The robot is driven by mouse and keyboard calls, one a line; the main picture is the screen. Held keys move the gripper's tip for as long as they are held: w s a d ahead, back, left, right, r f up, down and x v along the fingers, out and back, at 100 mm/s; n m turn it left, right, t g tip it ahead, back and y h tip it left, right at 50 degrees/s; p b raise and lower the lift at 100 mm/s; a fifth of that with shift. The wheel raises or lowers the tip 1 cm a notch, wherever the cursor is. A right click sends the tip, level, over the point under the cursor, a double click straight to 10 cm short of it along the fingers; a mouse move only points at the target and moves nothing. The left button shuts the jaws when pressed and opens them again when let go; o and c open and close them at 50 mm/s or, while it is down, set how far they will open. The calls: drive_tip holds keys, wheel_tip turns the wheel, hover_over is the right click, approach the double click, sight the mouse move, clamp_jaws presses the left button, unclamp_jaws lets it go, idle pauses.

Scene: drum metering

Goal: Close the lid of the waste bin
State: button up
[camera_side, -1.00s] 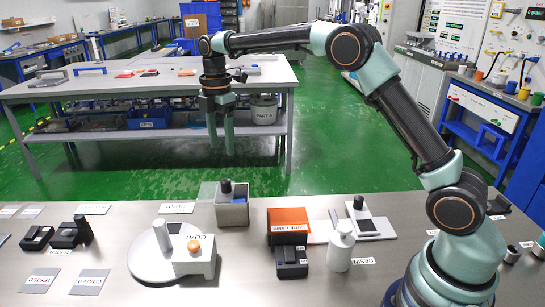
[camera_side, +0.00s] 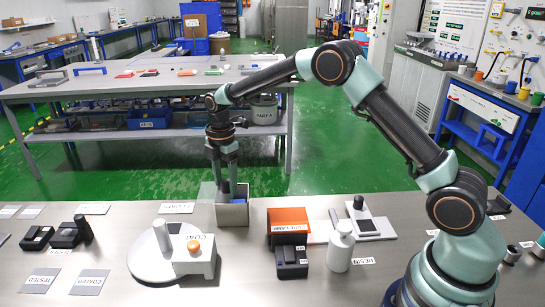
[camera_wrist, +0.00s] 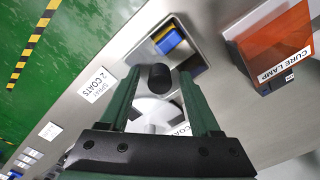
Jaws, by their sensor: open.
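The waste bin (camera_side: 233,215) is a small grey open-topped box on the bench in the side view. In the wrist view its rim (camera_wrist: 203,52) surrounds an opening with blue and yellow pieces inside. A dark upright knob (camera_wrist: 160,78), apparently the lid's handle, stands between my fingers. A pale see-through lid panel (camera_side: 207,190) shows at the bin's left, so the opening is at least partly uncovered. My gripper (camera_side: 225,188) points down at the bin, fingers apart on either side of the knob. Whether a finger touches the knob cannot be told.
The orange cure lamp (camera_side: 288,222) stands close right of the bin. A white bottle (camera_side: 341,247) is farther right. The round coating turntable (camera_side: 160,262) with its white block is at the front left. A spray label (camera_side: 176,207) lies left of the bin on clear bench.

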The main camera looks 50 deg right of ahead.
clamp_jaws()
idle(1.4)
